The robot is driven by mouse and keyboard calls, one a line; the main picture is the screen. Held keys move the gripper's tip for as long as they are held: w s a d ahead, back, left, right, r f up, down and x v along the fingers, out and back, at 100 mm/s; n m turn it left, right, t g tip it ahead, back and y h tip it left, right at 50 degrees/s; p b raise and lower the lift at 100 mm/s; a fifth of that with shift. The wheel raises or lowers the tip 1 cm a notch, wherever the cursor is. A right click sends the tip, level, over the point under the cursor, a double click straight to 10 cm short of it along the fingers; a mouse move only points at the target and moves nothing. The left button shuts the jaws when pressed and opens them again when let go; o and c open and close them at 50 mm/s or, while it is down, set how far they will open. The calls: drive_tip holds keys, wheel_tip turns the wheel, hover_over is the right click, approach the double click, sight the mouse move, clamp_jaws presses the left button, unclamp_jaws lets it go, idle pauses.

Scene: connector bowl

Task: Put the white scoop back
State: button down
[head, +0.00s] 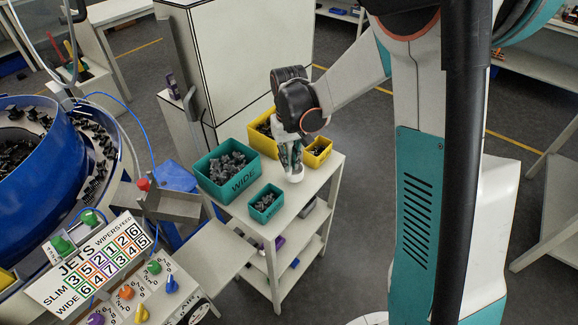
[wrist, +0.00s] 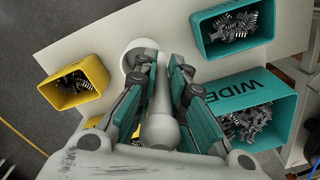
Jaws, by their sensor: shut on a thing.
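My gripper (head: 291,158) points down over the top of the white cart and is shut on the white scoop. In the wrist view my gripper (wrist: 161,72) has its two teal-padded fingers on either side of the scoop's pale handle (wrist: 160,112), whose rounded end faces the camera. A round white cup-shaped part (wrist: 141,53) shows just beyond the fingertips. In the head view this white part (head: 294,174) is at or just above the cart top. I cannot tell if it is the scoop's bowl or a separate holder, nor whether it touches the cart.
On the cart top (head: 305,197) are a large teal WIDE bin (head: 209,184), a small teal bin (head: 258,213), a large yellow bin (head: 256,141) and a small yellow bin (head: 325,157), holding dark parts. The cart's front right is bare. A blue bowl feeder (head: 55,190) stands left.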

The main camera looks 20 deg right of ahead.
drive_tip(key=shift+f, duration=1.25)
drive_tip(key=shift+f+b, duration=0.15)
drive_tip(key=shift+b, duration=0.2)
drive_tip(key=c, duration=1.6)
unclamp_jaws()
drive_tip(key=shift+c, duration=0.2)
wheel_tip(320, 180, up, 12)
drive_tip(key=p, duration=0.3)
drive_tip(key=shift+p, duration=0.4)
drive_tip(key=s+d+r+t, duration=0.1)
drive_tip(key=s+r+t, duration=0.2)
drive_tip(key=s, duration=0.7)
drive_tip(key=s+d+r+t, duration=0.1)
drive_tip(key=s+r+t, duration=0.3)
drive_tip(key=s+r, duration=0.3)
drive_tip(key=shift+s+r, duration=0.3)
drive_tip(key=shift+s, duration=1.9)
